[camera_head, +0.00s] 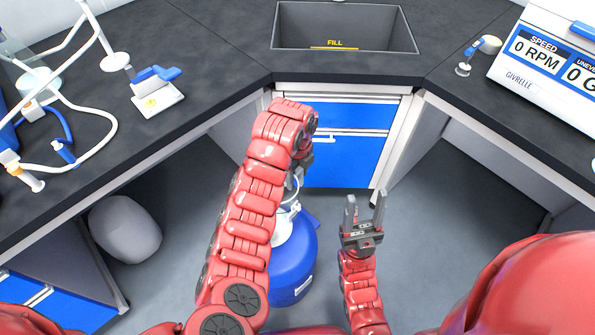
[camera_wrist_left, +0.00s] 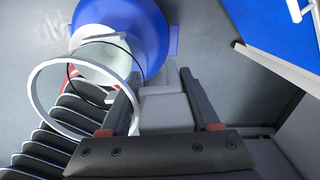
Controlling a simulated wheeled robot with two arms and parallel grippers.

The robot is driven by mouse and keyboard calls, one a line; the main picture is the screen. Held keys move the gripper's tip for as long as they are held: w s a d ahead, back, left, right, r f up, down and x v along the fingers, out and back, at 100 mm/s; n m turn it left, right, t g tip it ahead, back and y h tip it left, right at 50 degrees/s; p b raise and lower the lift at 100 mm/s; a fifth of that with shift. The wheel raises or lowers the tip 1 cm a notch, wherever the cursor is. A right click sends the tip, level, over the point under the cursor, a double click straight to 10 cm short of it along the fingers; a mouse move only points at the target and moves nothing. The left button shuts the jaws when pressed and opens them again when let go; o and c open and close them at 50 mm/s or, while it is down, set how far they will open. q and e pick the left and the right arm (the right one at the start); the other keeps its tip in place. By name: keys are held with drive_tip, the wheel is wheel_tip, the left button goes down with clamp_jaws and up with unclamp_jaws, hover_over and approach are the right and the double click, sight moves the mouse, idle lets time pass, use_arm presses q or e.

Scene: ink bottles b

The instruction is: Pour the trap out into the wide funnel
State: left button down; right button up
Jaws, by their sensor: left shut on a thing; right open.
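My left gripper (camera_wrist_left: 160,84) is shut on the pale grip of the trap, between its two dark fingers in the left wrist view. The trap's white ring-shaped rim (camera_wrist_left: 34,91) juts out to the left of the fingers. In the head view my left arm hides most of that gripper and the trap. The white wide funnel (camera_head: 279,231) sits on a blue drum (camera_head: 293,268) on the floor. In the left wrist view the funnel (camera_wrist_left: 103,61) shows partly through the trap's ring. I cannot tell whether they touch. My right gripper (camera_head: 365,203) is open, empty and to the right of the drum.
Dark counters surround me, with a sink (camera_head: 345,28) at the back. White tubing (camera_head: 105,110) and a small blue-and-white device (camera_head: 156,90) are on the left counter. A speed display unit (camera_head: 550,62) stands on the right one. A grey rounded object (camera_head: 125,229) lies under the left counter.

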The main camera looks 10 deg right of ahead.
use_arm(q)
wheel_tip(320, 180, up, 4)
drive_tip(key=p, duration=0.5)
drive_tip(key=shift+r, duration=0.15)
idle(0.6)
